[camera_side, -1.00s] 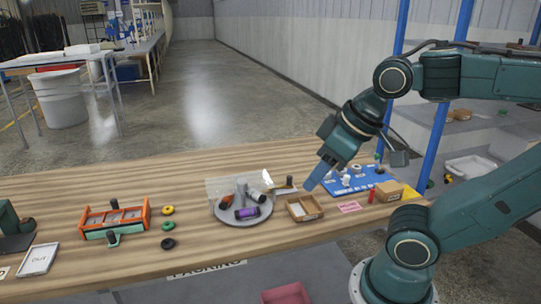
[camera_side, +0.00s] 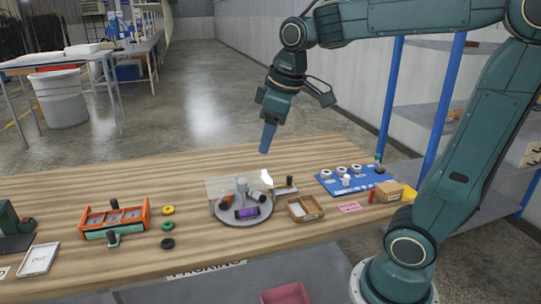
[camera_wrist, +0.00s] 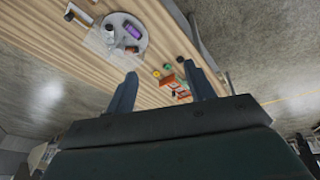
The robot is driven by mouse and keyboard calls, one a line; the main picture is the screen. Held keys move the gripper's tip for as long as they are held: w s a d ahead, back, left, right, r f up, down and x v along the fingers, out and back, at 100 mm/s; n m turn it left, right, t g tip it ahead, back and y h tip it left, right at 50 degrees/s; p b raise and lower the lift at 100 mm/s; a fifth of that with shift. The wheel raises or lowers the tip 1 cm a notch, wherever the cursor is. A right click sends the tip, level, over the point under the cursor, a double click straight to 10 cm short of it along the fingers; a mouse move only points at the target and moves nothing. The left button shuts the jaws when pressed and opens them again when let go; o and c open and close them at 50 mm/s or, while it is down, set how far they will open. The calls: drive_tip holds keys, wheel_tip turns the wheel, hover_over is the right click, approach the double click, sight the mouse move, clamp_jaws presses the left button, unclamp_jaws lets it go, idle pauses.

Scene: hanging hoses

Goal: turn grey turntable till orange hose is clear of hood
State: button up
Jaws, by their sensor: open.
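The grey turntable (camera_side: 262,216) stands mid-table and also shows in the wrist view (camera_wrist: 140,20). A dark piece with an orange part, seemingly the orange hose (camera_side: 227,202), lies at its left side, close to or under the clear hood (camera_side: 214,184); I cannot tell how far it is covered. A purple hose piece (camera_side: 246,212) lies at the front, and a pale upright post (camera_side: 241,187) rises from the middle. My gripper (camera_side: 266,148) is raised above and behind the turntable, apart from it; in the wrist view its fingers (camera_wrist: 160,72) are spread and empty.
A cardboard tray (camera_side: 305,208) sits just right of the turntable, and a blue board with white rings (camera_side: 350,180) beyond it. Yellow, green and black rings (camera_side: 167,227) and an orange-green rack (camera_side: 113,220) stand to the left. The back of the table is mostly clear.

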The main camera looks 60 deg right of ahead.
drive_tip(key=w+d+f+n+g, duration=0.2)
drive_tip(key=w+d+f+n, duration=0.15)
drive_tip(key=w+d, duration=0.65)
drive_tip(key=n+g, duration=0.2)
hover_over(242, 181)
wheel_tip(242, 181, down, 10)
drive_tip(key=shift+r+y, duration=0.2)
drive_tip(key=shift+y, duration=0.1)
wheel_tip(242, 181, down, 14)
drive_tip(key=shift+r, duration=0.15)
clamp_jaws()
